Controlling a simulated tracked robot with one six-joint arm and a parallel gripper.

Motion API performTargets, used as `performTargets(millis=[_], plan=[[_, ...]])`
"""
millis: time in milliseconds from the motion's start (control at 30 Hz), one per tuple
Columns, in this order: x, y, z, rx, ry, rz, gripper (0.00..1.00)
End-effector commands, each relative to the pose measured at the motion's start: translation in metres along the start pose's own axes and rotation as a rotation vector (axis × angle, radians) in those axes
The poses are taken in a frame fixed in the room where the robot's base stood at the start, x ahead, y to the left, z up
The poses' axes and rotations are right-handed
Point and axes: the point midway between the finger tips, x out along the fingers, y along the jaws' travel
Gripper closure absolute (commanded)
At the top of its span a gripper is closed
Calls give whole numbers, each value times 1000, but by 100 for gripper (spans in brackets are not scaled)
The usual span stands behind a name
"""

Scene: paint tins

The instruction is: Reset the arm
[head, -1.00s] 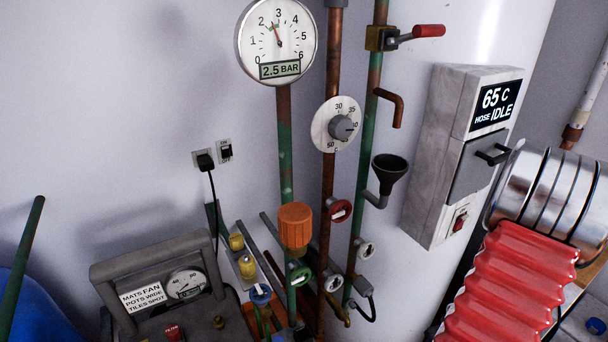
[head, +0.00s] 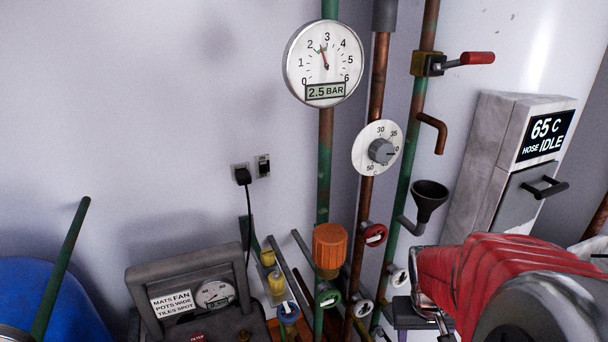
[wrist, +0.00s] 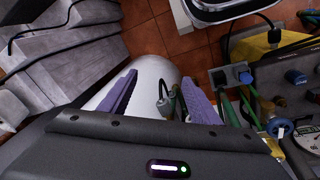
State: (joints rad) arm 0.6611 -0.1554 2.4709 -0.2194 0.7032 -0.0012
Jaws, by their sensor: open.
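My gripper (wrist: 160,88) is in the wrist view, its two purple-padded fingers spread wide. It is open and nothing is held between the pads. A white cylinder (wrist: 152,75) and some green pipework show beyond the fingers. In the head view my arm, with its red ribbed sleeve, reaches in from the lower right. Its end is low in the picture, in front of the pipes, where only a bit of purple pad shows.
Upright pipes carry a round gauge (head: 325,62) reading 2.5 BAR, a dial (head: 378,150), an orange cap (head: 330,246) and a black funnel (head: 430,198). A grey control box (head: 510,170) reads 65 C, HOSE IDLE. A panel with a small gauge (head: 214,293) stands lower left. The upper left wall is bare.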

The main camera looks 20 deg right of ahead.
Motion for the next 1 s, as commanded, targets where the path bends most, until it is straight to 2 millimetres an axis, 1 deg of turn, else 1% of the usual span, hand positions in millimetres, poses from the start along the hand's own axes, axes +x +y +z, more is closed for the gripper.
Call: performTargets(millis=[33, 200, 467, 600, 833, 900, 1000], plan=[[-12, -12, 0, -13, 14, -12, 43], [-48, -51, 8, -52, 46, -63, 43], [-101, -107, 24, -144, 133, -151, 43], [-130, -134, 32, -210, 210, -199, 43], [-176, -171, 47, -347, 357, -265, 43], [-187, -180, 52, -385, 389, -282, 43], [-196, -188, 58, -422, 413, -298, 43]])
